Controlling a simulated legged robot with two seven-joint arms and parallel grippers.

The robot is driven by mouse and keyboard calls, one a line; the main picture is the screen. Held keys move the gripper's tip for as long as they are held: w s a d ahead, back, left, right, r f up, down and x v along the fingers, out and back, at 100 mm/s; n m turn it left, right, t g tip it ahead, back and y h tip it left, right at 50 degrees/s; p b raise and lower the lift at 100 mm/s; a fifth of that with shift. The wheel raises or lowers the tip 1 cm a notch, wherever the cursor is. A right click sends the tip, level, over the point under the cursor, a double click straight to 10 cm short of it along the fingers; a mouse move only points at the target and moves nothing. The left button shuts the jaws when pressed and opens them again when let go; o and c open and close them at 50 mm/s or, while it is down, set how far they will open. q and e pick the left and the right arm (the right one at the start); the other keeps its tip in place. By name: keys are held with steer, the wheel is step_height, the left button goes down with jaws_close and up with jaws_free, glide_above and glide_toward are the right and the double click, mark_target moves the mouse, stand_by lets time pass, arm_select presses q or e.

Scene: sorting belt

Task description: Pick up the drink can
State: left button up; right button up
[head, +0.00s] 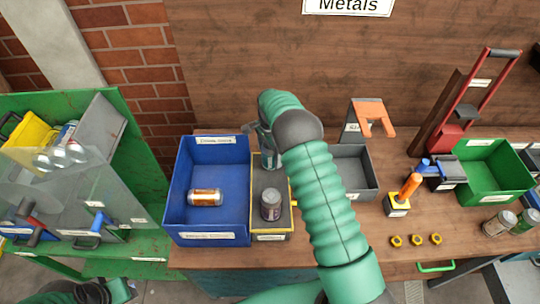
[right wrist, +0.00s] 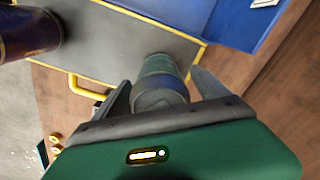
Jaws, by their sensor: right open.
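A grey-green can (right wrist: 160,78) stands between the spread fingers of my right gripper (right wrist: 162,92) in the right wrist view. The fingers are open, one on each side of it, with a gap visible at the right finger. In the head view my forearm partly hides this can (head: 269,158), at the far end of a grey tray with a yellow rim (head: 290,228). A second, darker can (head: 270,205) stands nearer on the same tray; it also shows at the left of the right wrist view (right wrist: 27,32). My left gripper (head: 97,291) shows only partly at the bottom left.
A blue bin (head: 233,225) holding an orange-and-silver can (head: 205,197) adjoins the tray on the left. A grey bin (head: 360,170) is right of my arm. A green bin (head: 497,178) and two cans (head: 500,222) are at the far right.

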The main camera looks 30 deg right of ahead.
steer(key=shift+d, duration=0.2)
steer(key=c, duration=1.2)
steer(key=shift+c, duration=1)
steer(key=shift+a, duration=0.1)
